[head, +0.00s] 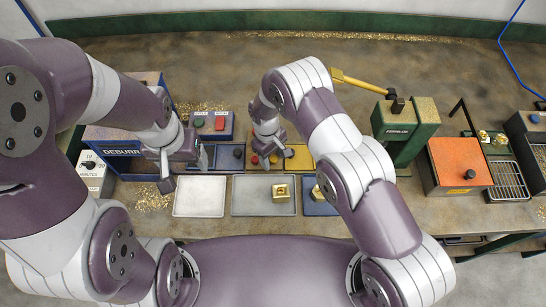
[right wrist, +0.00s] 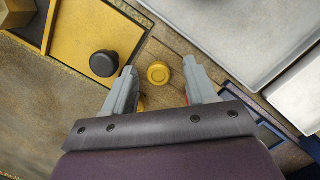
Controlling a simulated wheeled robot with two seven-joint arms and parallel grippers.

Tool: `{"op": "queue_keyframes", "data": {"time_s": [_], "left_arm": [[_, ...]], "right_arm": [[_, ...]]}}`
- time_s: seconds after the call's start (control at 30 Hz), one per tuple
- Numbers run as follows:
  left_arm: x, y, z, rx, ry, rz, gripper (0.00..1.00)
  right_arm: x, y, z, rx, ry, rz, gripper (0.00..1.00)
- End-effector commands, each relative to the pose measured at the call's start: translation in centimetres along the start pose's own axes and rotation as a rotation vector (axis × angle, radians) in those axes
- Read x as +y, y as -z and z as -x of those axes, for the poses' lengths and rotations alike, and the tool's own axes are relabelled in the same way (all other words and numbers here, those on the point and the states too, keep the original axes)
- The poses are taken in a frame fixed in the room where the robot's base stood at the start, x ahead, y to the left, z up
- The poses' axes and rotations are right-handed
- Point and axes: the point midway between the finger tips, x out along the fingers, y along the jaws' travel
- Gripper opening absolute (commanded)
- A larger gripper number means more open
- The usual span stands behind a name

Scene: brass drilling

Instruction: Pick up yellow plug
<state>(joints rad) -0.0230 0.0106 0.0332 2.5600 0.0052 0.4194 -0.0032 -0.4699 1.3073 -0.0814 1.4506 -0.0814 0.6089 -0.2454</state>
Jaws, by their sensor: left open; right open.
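A round yellow plug (right wrist: 158,73) shows in the right wrist view, standing on a brown wooden strip. My right gripper (right wrist: 160,80) is open, with one finger on each side of the plug and a gap to both. My left gripper (head: 184,172) is open and empty at the left, above the bench near the trays.
A black knob (right wrist: 104,63) on a yellow block stands close to the left finger in the right wrist view. Grey trays (head: 236,207) lie in front, one with a brass part (head: 280,193). A button box (head: 213,125) stands behind; an orange-topped box (head: 459,160) is at right.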

Motion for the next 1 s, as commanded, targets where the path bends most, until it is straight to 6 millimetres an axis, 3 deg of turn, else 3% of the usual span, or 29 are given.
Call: {"op": "queue_keyframes", "data": {"time_s": [0.1, 0.13, 0.27, 0.67, 0.9, 1.0], "left_arm": [[0.0, 0.0, -0.1, 0.000, 0.000, 0.000, 0.74], [0.0, 0.0, -0.1, 0.000, 0.000, 0.000, 0.74], [0.0, 0.0, -0.1, 0.000, 0.000, 0.000, 0.74], [0.0, 0.0, -0.4, 0.000, 0.000, 0.000, 0.74], [0.0, -0.3, -2.2, 0.000, 0.000, 0.000, 0.74], [0.0, -0.3, -2.8, 0.000, 0.000, 0.000, 0.74]], "right_arm": [[0.0, 0.0, -0.1, 0.000, 0.000, 0.000, 0.57], [0.0, 0.0, -0.1, 0.000, 0.000, 0.000, 0.50], [0.0, 0.0, 0.0, 0.000, 0.000, 0.000, 0.08], [0.0, 0.0, 0.2, 0.000, 0.000, 0.000, 0.08], [0.1, -0.3, 3.3, 0.005, -0.001, 0.000, 0.08], [0.3, -2.5, 4.5, 0.000, 0.000, -0.001, 0.08]]}}
